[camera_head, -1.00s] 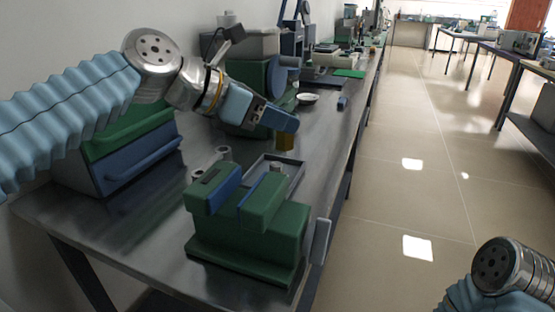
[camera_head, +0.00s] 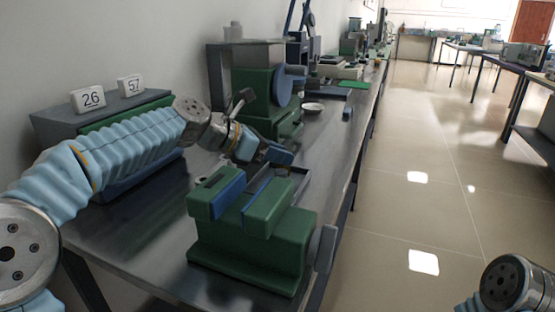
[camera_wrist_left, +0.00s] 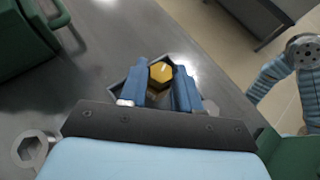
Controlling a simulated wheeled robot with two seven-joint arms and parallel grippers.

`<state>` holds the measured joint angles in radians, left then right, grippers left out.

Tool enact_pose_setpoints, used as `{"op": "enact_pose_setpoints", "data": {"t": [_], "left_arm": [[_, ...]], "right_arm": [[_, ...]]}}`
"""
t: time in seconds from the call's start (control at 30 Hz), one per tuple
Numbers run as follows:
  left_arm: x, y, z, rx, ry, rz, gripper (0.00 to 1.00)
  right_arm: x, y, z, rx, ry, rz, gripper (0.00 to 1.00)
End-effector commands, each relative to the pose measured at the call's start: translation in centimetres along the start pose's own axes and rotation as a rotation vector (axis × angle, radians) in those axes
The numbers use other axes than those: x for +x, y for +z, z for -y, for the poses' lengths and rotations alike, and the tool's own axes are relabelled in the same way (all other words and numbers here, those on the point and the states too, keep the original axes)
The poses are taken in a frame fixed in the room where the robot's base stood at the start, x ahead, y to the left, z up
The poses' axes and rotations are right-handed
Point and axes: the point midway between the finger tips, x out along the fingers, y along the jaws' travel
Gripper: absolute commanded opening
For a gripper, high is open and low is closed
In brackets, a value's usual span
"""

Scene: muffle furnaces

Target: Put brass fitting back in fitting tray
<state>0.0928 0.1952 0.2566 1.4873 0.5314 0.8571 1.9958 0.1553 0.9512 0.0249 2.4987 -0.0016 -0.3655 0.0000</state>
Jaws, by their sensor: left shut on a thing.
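The brass fitting (camera_wrist_left: 160,74), a yellow hexagonal piece, sits between the blue fingers of my left gripper (camera_wrist_left: 161,88) in the left wrist view. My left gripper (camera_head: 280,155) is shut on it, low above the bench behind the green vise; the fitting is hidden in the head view. The grey fitting tray (camera_head: 300,183) lies on the bench below the gripper, partly hidden by the vise and the gripper. Its dark rim (camera_wrist_left: 117,86) shows beside the fingers in the left wrist view. I cannot tell whether the fitting touches the tray. My right gripper is out of view.
The green vise (camera_head: 250,250) with blue jaws stands close in front of the tray. A grey hexagonal ring (camera_wrist_left: 33,148) lies on the bench. A green machine (camera_head: 255,95) and a white dish (camera_head: 312,108) stand farther back. The bench's right edge borders open floor.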

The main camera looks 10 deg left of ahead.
Motion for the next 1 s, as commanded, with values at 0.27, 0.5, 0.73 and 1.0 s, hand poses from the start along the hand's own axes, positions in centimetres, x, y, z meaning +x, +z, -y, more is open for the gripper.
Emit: {"op": "enact_pose_setpoints", "data": {"t": [0.27, 0.5, 0.73, 1.0], "left_arm": [[0.3, -0.6, 0.0, 0.001, 0.002, 0.002, 0.0], [0.4, -0.9, 0.0, 0.0, 0.002, 0.001, 0.49], [0.4, -0.9, 0.0, 0.0, 0.001, 0.001, 0.58], [-1.2, -0.6, 0.0, 0.001, 0.004, 0.002, 0.58]], "right_arm": [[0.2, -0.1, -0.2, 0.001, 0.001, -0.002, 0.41], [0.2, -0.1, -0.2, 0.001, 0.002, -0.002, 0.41], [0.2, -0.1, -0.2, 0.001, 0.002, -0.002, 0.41], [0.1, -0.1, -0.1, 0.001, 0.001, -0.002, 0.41]]}}
